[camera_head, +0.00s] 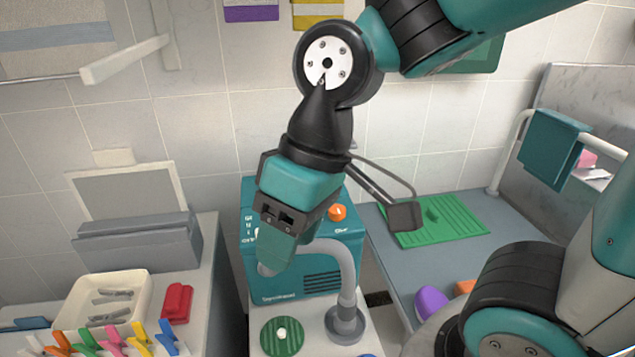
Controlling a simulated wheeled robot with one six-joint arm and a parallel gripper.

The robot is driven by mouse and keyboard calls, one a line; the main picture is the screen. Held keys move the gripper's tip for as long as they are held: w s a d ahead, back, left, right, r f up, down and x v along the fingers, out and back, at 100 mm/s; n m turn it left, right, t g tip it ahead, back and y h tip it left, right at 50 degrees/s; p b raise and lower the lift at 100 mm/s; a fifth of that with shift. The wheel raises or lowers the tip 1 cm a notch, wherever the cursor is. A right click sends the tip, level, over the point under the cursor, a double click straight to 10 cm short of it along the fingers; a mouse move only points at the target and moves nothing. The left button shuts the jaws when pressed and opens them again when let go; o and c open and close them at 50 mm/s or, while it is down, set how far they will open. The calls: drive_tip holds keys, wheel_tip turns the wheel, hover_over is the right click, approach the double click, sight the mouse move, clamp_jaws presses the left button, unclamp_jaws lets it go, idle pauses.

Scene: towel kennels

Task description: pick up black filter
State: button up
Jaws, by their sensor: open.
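My gripper (278,262) hangs from the upper middle and points down in front of the teal machine (320,275). Its jaws are open, and I see nothing held between them, though they are seen mostly from the side. I cannot clearly make out a black filter. A small dark patch (377,299) shows low between the machine and the grey bench, but I cannot tell what it is. A dark grey square pad (404,217) on a thin bent bar shows right of my gripper, in front of the green mat (440,221). My arm may hide other things behind it.
A grey hose (347,270) rises beside the machine. A green disc (282,337) with a white knob sits below my gripper. Left are a cream tray (141,287), a red block (177,303) and several coloured clips. A purple object (431,302) lies on the right bench.

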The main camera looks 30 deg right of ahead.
drive_tip(key=w+d+f+m+h+p, duration=0.1)
drive_tip(key=w+d+m, duration=0.3)
drive_tip(key=w, duration=0.8)
drive_tip(key=w+d+m+h+p, duration=0.1)
drive_tip(key=w+d+m, duration=0.35)
drive_tip(key=w, duration=0.85)
drive_tip(key=w+d+f+m+h+p, duration=0.1)
drive_tip(key=w+d+f+m+h, duration=0.1)
drive_tip(key=w+d+f+m, duration=0.8)
drive_tip(key=d+f+n, duration=0.1)
drive_tip(key=f, duration=0.1)
drive_tip(key=w+f+n+p, duration=0.1)
drive_tip(key=f, duration=0.1)
drive_tip(key=w+d+f+n+p, duration=0.1)
drive_tip(key=f, duration=0.1)
drive_tip(key=shift+w+d, duration=0.25)
drive_tip(key=shift+d, duration=0.1)
drive_tip(key=shift+a+f+p, duration=0.1)
drive_tip(key=shift+f+p, duration=0.8)
drive_tip(key=shift+f, duration=1.85)
clamp_jaws()
